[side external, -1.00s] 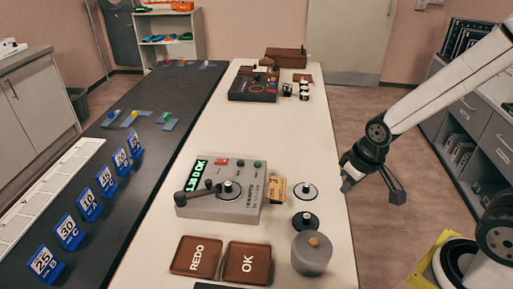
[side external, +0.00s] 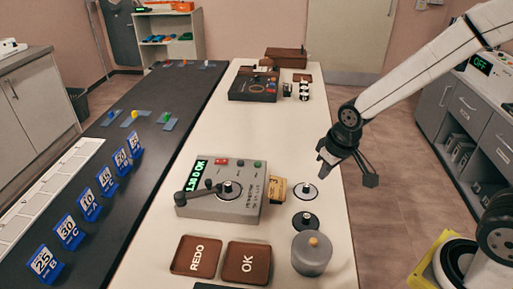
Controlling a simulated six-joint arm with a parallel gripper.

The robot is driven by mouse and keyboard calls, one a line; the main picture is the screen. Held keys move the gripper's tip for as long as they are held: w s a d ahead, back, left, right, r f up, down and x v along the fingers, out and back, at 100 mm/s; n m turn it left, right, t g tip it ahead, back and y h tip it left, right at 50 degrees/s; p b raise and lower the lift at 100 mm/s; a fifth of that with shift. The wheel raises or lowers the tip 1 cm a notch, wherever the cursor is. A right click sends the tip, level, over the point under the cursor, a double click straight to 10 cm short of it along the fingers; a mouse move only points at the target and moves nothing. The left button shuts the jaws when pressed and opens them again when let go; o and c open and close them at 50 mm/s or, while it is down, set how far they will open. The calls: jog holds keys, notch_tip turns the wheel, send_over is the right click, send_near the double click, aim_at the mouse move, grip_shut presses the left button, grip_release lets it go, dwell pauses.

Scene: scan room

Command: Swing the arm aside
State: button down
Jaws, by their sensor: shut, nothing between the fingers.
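My gripper (side external: 325,168) is shut and empty. It hangs at the right edge of the white table (side external: 262,130), with its tip over the tabletop just above and right of a white disc with a dark knob (side external: 305,192). A dark bracket (side external: 370,180) sticks out from my wrist to the right, beyond the table edge. My gripper appears to touch nothing, though its exact height is hard to tell.
A grey device (side external: 223,198) with a lever and green display stands on the table, beside a yellow tag (side external: 277,190). A dark disc (side external: 305,220), a grey cylinder (side external: 312,262) and brown REDO (side external: 190,268) and OK (side external: 238,272) trays sit nearer. The mid-table is clear.

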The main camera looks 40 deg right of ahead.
jog(key=w+a, duration=0.6)
jog(key=w, duration=0.3)
jog(key=w+a+n, duration=0.1)
jog(key=w+a, duration=0.5)
jog(key=w, duration=0.3)
jog(key=w+a+t, duration=0.1)
jog(key=w+a, duration=0.5)
jog(key=w, duration=0.3)
jog(key=shift+a+f+n+y, duration=0.15)
jog(key=shift+a+n+y, duration=0.05)
jog(key=shift+n+y, duration=0.1)
jog(key=shift+w+f, duration=0.15)
jog(key=shift+f, duration=0.05)
jog(key=shift+x, duration=4.8)
jog(key=shift+s+d, duration=0.15)
jog(key=shift+s, duration=0.8)
jog(key=shift+s+d, duration=0.15)
jog(key=shift+s, duration=0.8)
